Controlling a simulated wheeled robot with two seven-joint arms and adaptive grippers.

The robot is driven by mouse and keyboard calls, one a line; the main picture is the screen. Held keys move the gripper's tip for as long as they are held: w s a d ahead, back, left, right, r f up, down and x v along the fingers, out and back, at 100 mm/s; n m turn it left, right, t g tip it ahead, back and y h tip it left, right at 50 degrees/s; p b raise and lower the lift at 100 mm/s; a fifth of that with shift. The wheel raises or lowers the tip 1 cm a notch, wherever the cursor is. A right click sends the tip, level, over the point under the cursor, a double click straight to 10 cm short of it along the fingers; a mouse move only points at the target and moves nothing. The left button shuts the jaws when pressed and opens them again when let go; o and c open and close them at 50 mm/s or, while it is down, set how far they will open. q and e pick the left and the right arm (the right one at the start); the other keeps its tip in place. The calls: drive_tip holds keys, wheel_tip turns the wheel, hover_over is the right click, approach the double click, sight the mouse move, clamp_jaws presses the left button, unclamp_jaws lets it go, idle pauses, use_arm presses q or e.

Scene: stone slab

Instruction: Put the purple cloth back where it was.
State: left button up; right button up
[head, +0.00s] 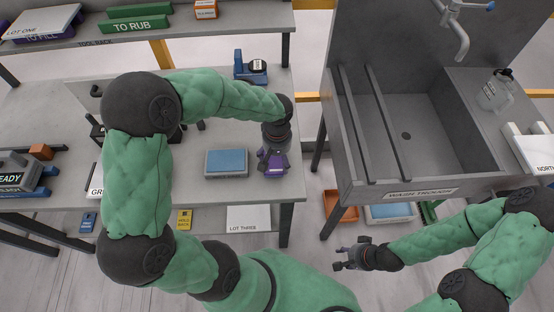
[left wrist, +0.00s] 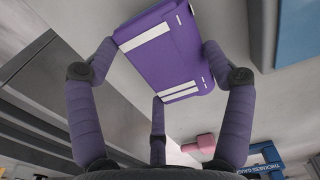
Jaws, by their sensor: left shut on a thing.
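The purple cloth (head: 276,171), folded and with white stripes, is in my left gripper (head: 272,157) near the right edge of the grey workbench in the head view. In the left wrist view the purple cloth (left wrist: 168,58) lies between the fingers of my left gripper (left wrist: 158,72), which are shut on it. I cannot tell whether the cloth touches the bench top. My right gripper (head: 345,259) is empty, its fingers apart, in front of the sink and away from the cloth.
A blue-topped grey block (head: 227,163) lies on the workbench (head: 222,193) just left of the cloth. A blue device (head: 250,67) stands at the back. The wash trough (head: 415,130) is right, across a gap.

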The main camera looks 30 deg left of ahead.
sight(277, 159)
use_arm(q)
drive_tip(key=shift+f, duration=0.3)
drive_tip(key=shift+f, duration=0.2)
drive_tip(key=o, duration=1)
drive_tip(key=shift+r, duration=0.2)
wheel_tip(277, 159, up, 12)
drive_tip(key=p, duration=0.3)
